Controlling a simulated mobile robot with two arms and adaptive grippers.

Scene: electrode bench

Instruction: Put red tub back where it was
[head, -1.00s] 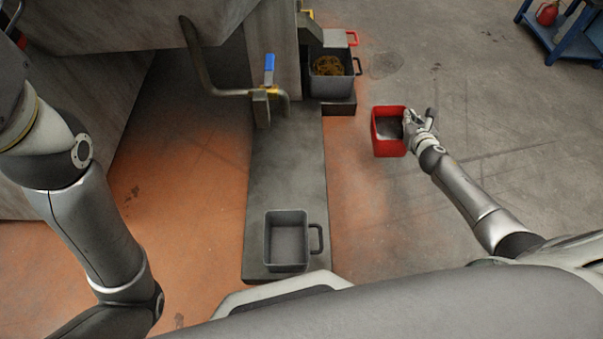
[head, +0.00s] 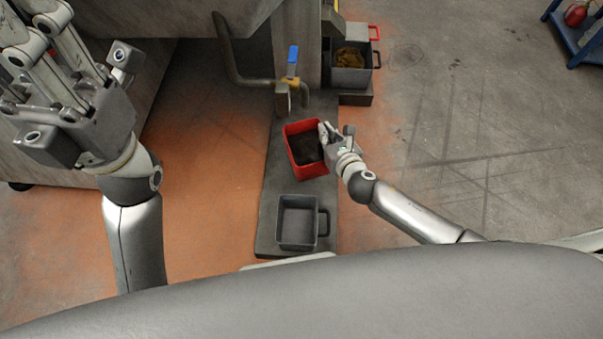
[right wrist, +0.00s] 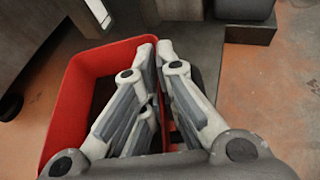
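The red tub (head: 308,171) is an open box with a dark interior. In the head view it appears over the grey slab below the blue-handled valve (head: 292,62), turned slightly. I cannot tell how high above the slab it is. My right gripper (head: 325,138) is at its right side, fingers closed together there. In the right wrist view the red tub (right wrist: 72,85) lies left of and beneath the closed fingers of my right gripper (right wrist: 158,52); its handle is hidden by them. My left gripper (head: 75,40) is raised at the upper left, fingers spread and empty.
A grey tub (head: 282,243) with a side handle stands on the near end of the slab (head: 268,200). Another grey tub (head: 350,78) with yellowish contents stands at the back, by a red handle (head: 374,30).

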